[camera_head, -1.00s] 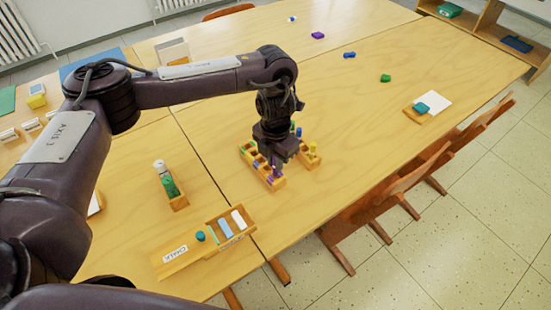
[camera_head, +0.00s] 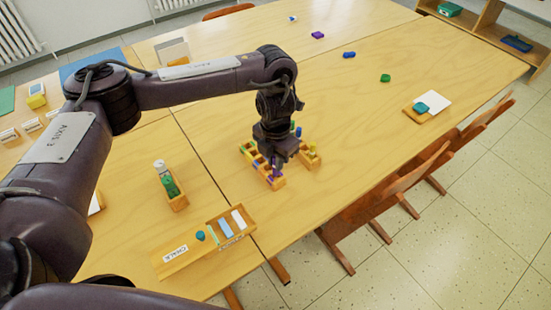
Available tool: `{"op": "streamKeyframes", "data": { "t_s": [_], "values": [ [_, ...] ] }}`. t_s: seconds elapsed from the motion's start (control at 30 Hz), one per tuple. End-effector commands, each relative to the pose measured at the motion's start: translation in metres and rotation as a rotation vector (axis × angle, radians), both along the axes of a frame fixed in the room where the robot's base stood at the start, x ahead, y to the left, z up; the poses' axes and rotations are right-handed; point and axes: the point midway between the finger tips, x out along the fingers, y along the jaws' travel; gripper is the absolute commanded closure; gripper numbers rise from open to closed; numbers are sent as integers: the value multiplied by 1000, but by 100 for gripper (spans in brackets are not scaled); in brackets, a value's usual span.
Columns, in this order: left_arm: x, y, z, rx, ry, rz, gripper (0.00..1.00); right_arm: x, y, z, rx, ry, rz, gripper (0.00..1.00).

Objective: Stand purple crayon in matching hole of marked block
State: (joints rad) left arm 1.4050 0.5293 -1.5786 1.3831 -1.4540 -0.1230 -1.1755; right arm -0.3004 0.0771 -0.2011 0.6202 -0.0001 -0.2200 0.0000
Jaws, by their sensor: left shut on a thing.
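The wooden block with holes (camera_head: 247,150) stands on the table, with several coloured crayons in and around it. My left gripper (camera_head: 275,163) points down over the block's near end and hides part of it. It is shut on the purple crayon (camera_head: 274,172), which is upright at the near end of the block. I cannot tell whether the crayon's lower end is inside a hole. My right gripper is not in view.
A chalk box (camera_head: 170,263) and a small wooden holder with a green item (camera_head: 178,203) stand at the near left. An eraser tray (camera_head: 415,117) lies at the right edge near the chairs (camera_head: 385,195). The table's right middle is mostly clear.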

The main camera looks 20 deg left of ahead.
Motion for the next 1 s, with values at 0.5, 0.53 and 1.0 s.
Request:
{"op": "streamKeyframes", "data": {
  "t_s": [0.5, 0.53, 1.0],
  "values": [
    [0, 0, -6, 0, 0, 0, 100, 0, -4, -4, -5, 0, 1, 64],
    [0, 0, -6, 0, 0, 0, 100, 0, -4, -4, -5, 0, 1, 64],
    [0, 0, -7, 0, 0, 0, 100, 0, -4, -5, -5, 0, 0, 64]
  ]
}}
